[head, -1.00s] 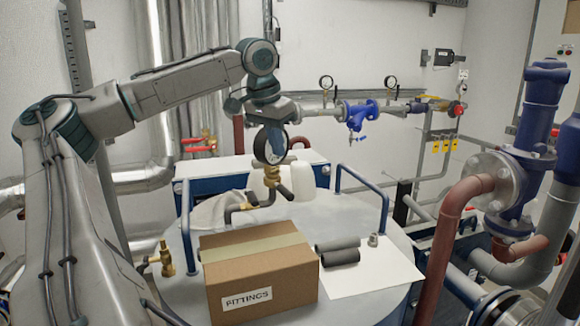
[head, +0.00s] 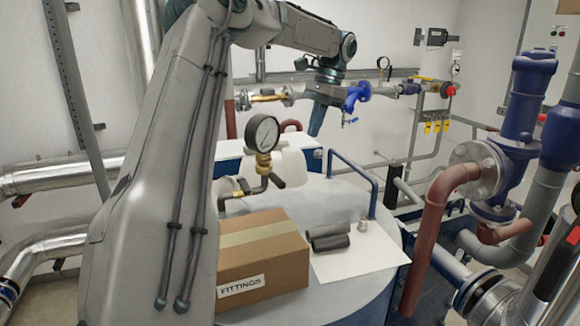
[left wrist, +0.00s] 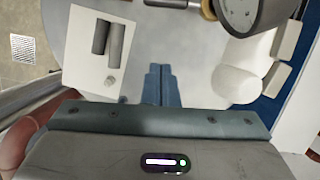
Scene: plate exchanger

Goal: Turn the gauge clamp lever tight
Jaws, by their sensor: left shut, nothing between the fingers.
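The pressure gauge (head: 262,133) stands upright on a brass fitting (head: 263,160) above the tank, with its white dial facing me. A short dark lever (head: 277,180) sticks out below the fitting, down to the right. My left gripper (head: 316,128) hangs to the right of the gauge, apart from it, fingers down, shut and empty. In the left wrist view its two blue fingers (left wrist: 160,82) lie side by side. The gauge (left wrist: 240,14) is cut off at the top right there, and the lever is not clear. My right gripper is not in view.
A FITTINGS box (head: 262,259) stands on the tank in front of the gauge. Dark foam tubes (head: 329,237) and a small metal part (head: 362,226) lie on a white sheet (head: 375,258). A blue handrail (head: 353,180) rises at the tank's right. Wall piping runs behind.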

